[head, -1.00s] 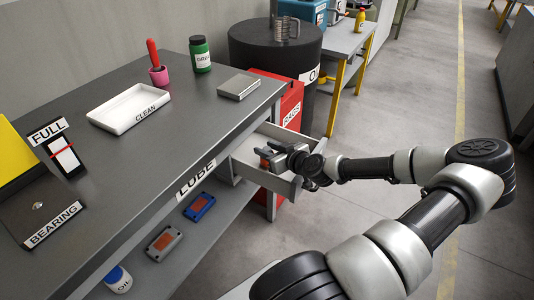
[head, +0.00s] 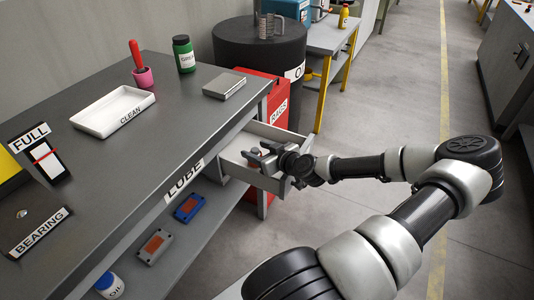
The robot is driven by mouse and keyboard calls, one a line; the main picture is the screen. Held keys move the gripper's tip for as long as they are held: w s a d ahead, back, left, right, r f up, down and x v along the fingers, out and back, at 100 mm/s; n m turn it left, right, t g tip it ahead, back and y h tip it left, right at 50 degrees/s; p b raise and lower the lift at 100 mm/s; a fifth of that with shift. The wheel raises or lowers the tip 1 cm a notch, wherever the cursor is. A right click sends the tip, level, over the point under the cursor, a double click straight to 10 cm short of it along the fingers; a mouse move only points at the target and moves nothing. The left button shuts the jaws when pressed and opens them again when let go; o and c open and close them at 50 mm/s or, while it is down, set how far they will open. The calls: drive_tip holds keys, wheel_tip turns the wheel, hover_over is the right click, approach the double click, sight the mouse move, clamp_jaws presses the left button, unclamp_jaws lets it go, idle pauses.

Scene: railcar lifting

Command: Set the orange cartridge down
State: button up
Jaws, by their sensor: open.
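My gripper (head: 258,157) is open, with its fingers inside or just over the open drawer (head: 240,171) at the right end of the bench. A small reddish and grey piece (head: 254,152) shows at the fingertips. It may be the orange cartridge, but it is small and partly hidden by the fingers, so I cannot tell whether it touches them or the drawer floor. On the lower shelf lie a blue case with an orange-red top (head: 188,207) and a grey case with an orange-red top (head: 155,245).
The bench top (head: 150,180) holds a white CLEAN tray (head: 85,121), a grey block (head: 225,87), a green jar (head: 184,55), a pink cup (head: 144,78) and a FULL stand (head: 47,162). A red RAGS bin (head: 280,100) and black drum (head: 263,55) stand behind the drawer.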

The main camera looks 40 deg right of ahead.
drive_tip(key=p+v, duration=0.1)
drive_tip(key=v, duration=0.9)
drive_tip(key=shift+s+r+p, duration=0.25)
drive_tip(key=shift+s+p, duration=0.05)
